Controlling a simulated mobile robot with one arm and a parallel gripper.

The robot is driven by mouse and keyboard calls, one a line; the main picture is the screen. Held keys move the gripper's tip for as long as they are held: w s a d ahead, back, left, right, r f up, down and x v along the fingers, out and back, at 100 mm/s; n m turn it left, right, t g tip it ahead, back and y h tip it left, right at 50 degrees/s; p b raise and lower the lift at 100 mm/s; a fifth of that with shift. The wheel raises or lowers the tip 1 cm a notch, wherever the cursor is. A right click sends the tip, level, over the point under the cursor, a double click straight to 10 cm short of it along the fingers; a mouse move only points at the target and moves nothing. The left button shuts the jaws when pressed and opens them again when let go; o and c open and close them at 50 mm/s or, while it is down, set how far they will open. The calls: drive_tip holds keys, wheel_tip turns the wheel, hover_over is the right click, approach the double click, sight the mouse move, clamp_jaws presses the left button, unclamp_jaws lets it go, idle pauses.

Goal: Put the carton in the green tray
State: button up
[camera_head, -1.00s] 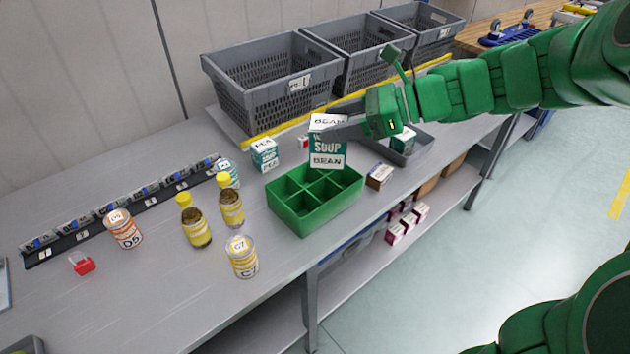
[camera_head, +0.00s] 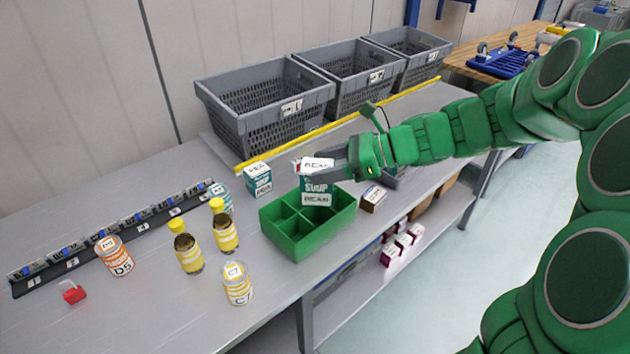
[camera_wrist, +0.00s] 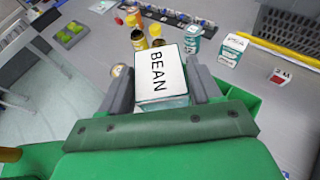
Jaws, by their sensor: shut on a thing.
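The carton (camera_head: 316,188) is a white and teal box marked BEAN and SOUP. My gripper (camera_head: 325,165) is shut on its upper part and holds it upright over the back of the green tray (camera_head: 283,242). The tray is split into several compartments. The carton's lower end is at the tray's back compartments in the head view; I cannot tell whether it touches the tray. In the wrist view the carton's BEAN top (camera_wrist: 158,74) shows between the two grey fingers, with part of the green tray (camera_wrist: 243,98) behind at right.
A teal PEA carton (camera_head: 258,180) stands behind the tray. A small brown and white box (camera_head: 373,198) is close to its right. Yellow-capped bottles (camera_head: 225,232) and a C7 can (camera_head: 237,283) stand at left. Grey crates (camera_head: 268,103) line the back.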

drive_tip(key=w, duration=0.1)
drive_tip(key=w+a+f, duration=0.1)
drive_tip(key=w+f, duration=0.1)
drive_tip(key=w, duration=0.1)
drive_tip(key=shift+a, duration=0.15)
drive_tip(key=w+f, duration=0.1)
drive_tip(key=f, duration=0.1)
drive_tip(key=w+a+f, duration=0.1)
drive_tip(key=w+f, duration=0.1)
drive_tip(key=shift+w+f, duration=0.15)
drive_tip(key=shift+w+a+f, duration=0.2)
drive_tip(key=shift+w+f, duration=0.4)
drive_tip(key=shift+f, duration=0.1)
wheel_tip(320, 180, down, 3)
drive_tip(key=shift+w+f, duration=0.1)
drive_tip(key=o, duration=1.3)
drive_tip(key=shift+f, duration=0.1)
drive_tip(key=shift+c, duration=0.2)
